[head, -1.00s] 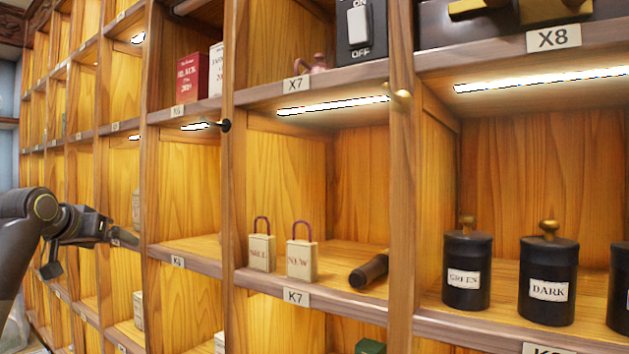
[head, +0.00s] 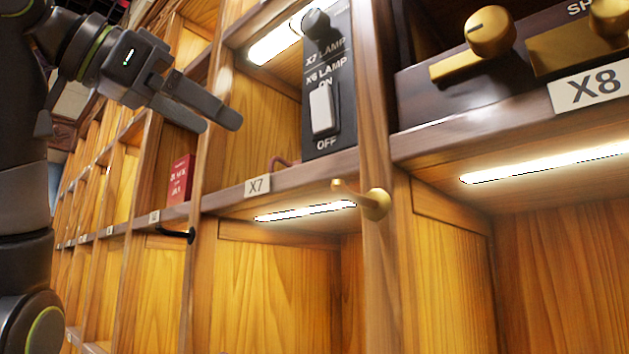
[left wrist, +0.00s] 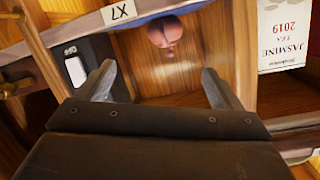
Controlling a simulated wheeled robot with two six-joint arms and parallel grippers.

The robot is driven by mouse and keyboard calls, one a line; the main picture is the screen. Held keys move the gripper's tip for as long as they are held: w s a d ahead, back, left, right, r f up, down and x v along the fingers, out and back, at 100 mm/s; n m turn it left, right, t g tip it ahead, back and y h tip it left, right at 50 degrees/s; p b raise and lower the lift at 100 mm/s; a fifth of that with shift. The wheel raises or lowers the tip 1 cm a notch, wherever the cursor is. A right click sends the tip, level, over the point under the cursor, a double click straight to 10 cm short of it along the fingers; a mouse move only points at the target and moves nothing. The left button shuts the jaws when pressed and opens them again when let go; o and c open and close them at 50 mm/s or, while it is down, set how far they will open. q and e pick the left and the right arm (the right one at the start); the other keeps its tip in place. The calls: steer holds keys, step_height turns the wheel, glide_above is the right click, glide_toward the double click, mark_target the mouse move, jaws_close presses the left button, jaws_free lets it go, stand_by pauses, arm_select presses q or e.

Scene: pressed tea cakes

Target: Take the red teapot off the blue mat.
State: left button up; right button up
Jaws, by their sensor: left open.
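A pinkish-red rounded pot (left wrist: 172,33), which looks like the red teapot, shows upside down in the left wrist view, inside the compartment labelled X7. In the head view only a small reddish bit (head: 281,162) shows above the X7 shelf edge. My left gripper (head: 221,123) is open and empty, up in front of the X7 compartment. In the left wrist view its two fingers (left wrist: 158,72) stand wide apart, with the pot beyond them and between them. My right gripper is not in view.
A dark lamp switch box (head: 328,95) stands beside the pot at the X7 compartment's right. A brass hook (head: 365,201) sticks out from the post below. A red box (head: 181,180) stands in the compartment to the left; a white Jasmine box (left wrist: 285,35) shows in the wrist view.

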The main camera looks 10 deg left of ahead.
mark_target(273, 159)
arm_select(q)
steer(key=p+x, duration=0.2)
steer(key=x, duration=0.8)
steer(key=shift+w+a+p, duration=0.1)
steer(key=shift+p, duration=0.3)
steer(key=shift+w, duration=0.3)
steer(key=p+x, duration=0.2)
steer(key=x, duration=0.2)
steer(key=shift+w+r+p, duration=0.1)
steer(key=shift+w+p, duration=0.2)
steer(key=shift+p, duration=0.1)
steer(key=shift+w+d+f, duration=0.2)
steer(key=shift+w+d, duration=0.05)
steer(key=shift+w, duration=0.05)
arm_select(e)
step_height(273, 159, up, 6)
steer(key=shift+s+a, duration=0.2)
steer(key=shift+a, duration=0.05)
arm_select(q)
steer(key=shift+s+a, duration=0.1)
steer(key=shift+c, duration=0.2)
steer(key=shift+c, duration=1.1)
steer(key=c, duration=0.9)
